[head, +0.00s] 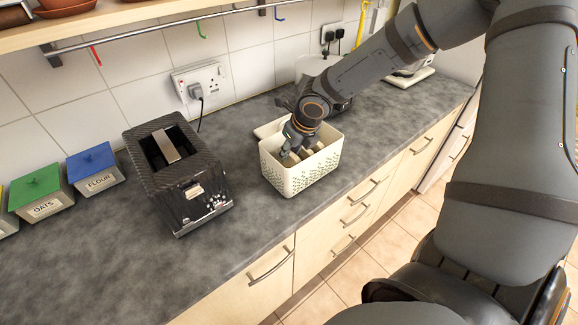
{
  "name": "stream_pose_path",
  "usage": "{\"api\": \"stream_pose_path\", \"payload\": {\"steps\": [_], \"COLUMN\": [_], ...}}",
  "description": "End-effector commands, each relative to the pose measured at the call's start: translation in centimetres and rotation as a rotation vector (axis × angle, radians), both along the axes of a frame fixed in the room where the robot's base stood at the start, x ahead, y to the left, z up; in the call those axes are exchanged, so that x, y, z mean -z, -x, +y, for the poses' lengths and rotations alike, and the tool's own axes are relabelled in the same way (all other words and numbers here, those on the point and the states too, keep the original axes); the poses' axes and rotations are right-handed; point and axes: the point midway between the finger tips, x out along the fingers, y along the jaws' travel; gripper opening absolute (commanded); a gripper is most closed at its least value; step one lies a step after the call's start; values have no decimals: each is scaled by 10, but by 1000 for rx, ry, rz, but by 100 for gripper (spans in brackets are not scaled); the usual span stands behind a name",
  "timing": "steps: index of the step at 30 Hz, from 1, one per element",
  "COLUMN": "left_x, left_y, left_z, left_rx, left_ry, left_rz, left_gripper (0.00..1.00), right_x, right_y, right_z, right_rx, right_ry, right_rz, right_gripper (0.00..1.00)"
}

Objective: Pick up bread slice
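My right gripper (292,143) points down into a cream perforated bread basket (301,179) on the grey counter. Bread slices (311,150) stand upright inside the basket, partly hidden by its wall and by my gripper. The gripper's fingers are at the level of the slices' tops, near the basket's left side. I cannot tell whether they touch or hold a slice. My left gripper does not show.
A black toaster (184,185) stands left of the basket, with a bare counter gap between. Canisters marked flour (97,176) and oats (42,194) stand further left. A wall socket (200,82) is behind. The counter's front edge is clear.

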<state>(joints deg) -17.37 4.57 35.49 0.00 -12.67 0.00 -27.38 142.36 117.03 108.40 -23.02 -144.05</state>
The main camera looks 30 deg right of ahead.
Motion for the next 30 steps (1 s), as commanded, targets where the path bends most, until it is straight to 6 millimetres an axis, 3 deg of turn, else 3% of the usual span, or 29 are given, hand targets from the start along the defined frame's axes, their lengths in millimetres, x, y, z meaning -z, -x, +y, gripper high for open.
{"api": "stream_pose_path", "payload": {"steps": [4,11,23,26,30], "left_x": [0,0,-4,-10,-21], "left_y": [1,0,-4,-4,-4], "left_z": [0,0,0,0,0], "left_rx": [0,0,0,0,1], "left_ry": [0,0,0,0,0], "left_rz": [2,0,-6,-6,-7], "left_gripper": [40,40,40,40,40], "right_x": [-1,-1,-8,-22,-54], "right_y": [0,0,0,-1,-1], "right_z": [0,0,0,0,0], "right_rx": [1,0,1,2,2], "right_ry": [0,0,0,-1,0], "right_rz": [0,0,-1,-3,-5], "right_gripper": [28,0,0,0,0]}}
